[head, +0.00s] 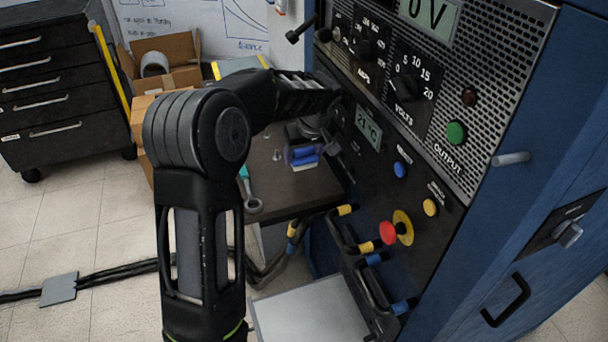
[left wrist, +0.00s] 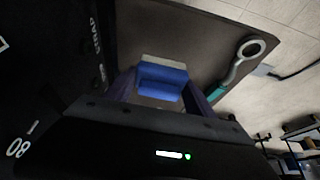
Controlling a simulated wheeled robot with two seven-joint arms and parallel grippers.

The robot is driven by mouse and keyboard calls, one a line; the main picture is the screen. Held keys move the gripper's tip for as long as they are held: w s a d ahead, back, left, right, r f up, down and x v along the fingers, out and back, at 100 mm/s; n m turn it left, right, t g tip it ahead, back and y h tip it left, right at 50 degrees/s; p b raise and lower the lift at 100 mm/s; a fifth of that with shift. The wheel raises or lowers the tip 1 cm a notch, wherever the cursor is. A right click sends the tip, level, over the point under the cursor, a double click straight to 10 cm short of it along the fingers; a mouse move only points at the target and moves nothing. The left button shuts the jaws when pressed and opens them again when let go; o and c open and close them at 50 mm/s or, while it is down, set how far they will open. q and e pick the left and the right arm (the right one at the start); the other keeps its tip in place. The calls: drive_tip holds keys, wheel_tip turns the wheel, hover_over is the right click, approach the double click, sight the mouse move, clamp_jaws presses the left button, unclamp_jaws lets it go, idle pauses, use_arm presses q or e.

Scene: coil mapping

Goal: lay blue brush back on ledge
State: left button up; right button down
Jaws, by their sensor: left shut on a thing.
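The blue brush (head: 304,152) has a blue back and a pale underside. It shows in front of the dark brown ledge (head: 318,190) beside the blue cabinet. My left gripper (head: 303,157) reaches over from the left, with part of it hidden behind my own arm, and is shut on the brush. In the left wrist view the brush (left wrist: 162,78) sits between the two fingers (left wrist: 162,92), with the ledge (left wrist: 200,40) behind it. I cannot tell whether the brush touches the ledge. My right gripper is not in view.
The panel (head: 415,170) with knobs, buttons and cables rises right of the ledge. A wrench-like tool with a teal handle (left wrist: 217,92) lies near the ledge's edge. Cardboard boxes (head: 165,60) and a black drawer cabinet (head: 50,85) stand behind. A pale flat surface (head: 305,315) is below.

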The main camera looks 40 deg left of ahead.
use_arm(q)
drive_tip(key=shift+f, duration=1.4)
drive_tip(key=shift+f, duration=1.9)
drive_tip(key=shift+f, duration=0.1)
drive_tip(key=o, duration=1.3)
drive_tip(key=v, duration=1.2)
